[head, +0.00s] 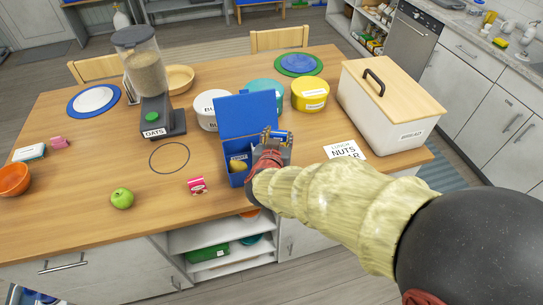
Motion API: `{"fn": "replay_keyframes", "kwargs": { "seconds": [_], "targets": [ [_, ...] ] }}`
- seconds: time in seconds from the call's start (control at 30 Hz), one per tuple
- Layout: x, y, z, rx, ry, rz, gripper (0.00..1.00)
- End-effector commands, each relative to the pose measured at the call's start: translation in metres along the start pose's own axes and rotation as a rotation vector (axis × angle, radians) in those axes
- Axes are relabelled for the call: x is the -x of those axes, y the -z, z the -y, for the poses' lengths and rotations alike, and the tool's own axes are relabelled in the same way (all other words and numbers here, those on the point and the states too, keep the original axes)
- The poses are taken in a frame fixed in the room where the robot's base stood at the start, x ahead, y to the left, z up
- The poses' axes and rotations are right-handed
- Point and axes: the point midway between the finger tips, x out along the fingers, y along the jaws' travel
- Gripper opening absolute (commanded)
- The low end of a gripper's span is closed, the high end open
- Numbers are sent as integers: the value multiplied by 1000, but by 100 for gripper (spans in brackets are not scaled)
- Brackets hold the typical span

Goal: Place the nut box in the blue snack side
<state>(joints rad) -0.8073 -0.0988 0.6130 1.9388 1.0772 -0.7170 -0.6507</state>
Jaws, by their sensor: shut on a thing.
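A blue snack box (232,119) stands open on the table with its lid raised at the back. A yellowish item (239,163) sits in its left part. My gripper (278,136) is over the right part of the snack box, shut on a small blue item that appears to be the nut box (280,133). My fingers and wrist hide most of that item and the box's right side, so I cannot tell whether it touches the floor of the box.
A "NUTS" card (344,150) and a white bread bin (388,118) are at the right.

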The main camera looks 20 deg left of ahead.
Motion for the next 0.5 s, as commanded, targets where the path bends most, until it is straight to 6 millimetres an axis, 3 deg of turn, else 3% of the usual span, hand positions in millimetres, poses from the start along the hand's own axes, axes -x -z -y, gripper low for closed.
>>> {"fn": "replay_keyframes", "kwargs": {
  "seconds": [0.17, 0.5],
  "targets": [
    [7, -4, 16, 5, 11, -1, 14],
    [-14, -54, 16, 4, 10, -1, 14]
  ]
}}
